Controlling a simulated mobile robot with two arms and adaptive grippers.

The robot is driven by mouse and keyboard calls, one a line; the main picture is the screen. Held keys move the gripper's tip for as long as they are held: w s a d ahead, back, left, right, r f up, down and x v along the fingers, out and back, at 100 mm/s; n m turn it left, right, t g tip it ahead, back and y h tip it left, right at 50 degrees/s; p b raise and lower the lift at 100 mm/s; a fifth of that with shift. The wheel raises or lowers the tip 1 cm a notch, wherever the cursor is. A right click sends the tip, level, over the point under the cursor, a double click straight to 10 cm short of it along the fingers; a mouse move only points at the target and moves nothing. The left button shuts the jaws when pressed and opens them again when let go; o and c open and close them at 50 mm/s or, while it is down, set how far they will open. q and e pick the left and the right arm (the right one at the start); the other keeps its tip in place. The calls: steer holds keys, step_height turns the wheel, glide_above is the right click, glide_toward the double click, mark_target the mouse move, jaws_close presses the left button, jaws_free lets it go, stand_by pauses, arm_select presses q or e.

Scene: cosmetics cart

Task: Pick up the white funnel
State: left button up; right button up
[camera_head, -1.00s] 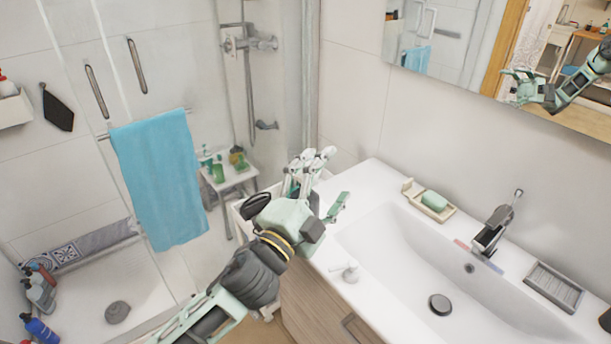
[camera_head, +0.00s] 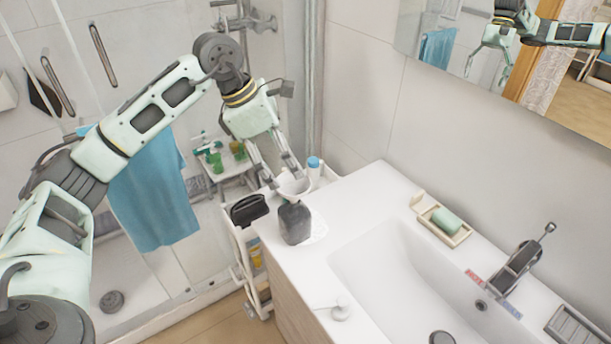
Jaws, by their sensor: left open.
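The white funnel (camera_head: 293,184) appears at the back left corner of the white counter, behind a dark grey bottle (camera_head: 295,222). Its lower part is hidden by the bottle. My left gripper (camera_head: 284,173) points down from above with its fingers apart. Its fingertips are at the funnel's upper rim in the picture; I cannot tell whether they touch it. Nothing shows held. My right gripper is not in view.
A white cart (camera_head: 243,246) with a black item (camera_head: 249,209) stands left of the counter. A blue-capped white bottle (camera_head: 314,171) is close right of the funnel.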

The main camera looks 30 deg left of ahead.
mark_target(293, 183)
arm_select(q)
steer(key=shift+s+f, duration=0.15)
steer(key=shift+f, duration=0.05)
steer(key=shift+s+d+f+p, duration=0.35)
steer(key=shift+s+f+p, duration=0.15)
steer(key=shift+s+p, duration=0.1)
steer(key=shift+p+x, duration=0.9)
steer(key=shift+x, duration=0.2)
steer(key=shift+w+d+f+p, duration=0.2)
steer(key=shift+w+f, duration=0.15)
steer(key=shift+f, duration=0.25)
steer(key=shift+w+d+f+p, duration=0.15)
steer(key=shift+w+f, duration=0.2)
steer(key=shift+f, duration=0.3)
steer(key=shift+d+f, duration=0.1)
steer(key=shift+f, duration=0.15)
steer(key=c, duration=0.7)
steer(key=shift+c, duration=1.4)
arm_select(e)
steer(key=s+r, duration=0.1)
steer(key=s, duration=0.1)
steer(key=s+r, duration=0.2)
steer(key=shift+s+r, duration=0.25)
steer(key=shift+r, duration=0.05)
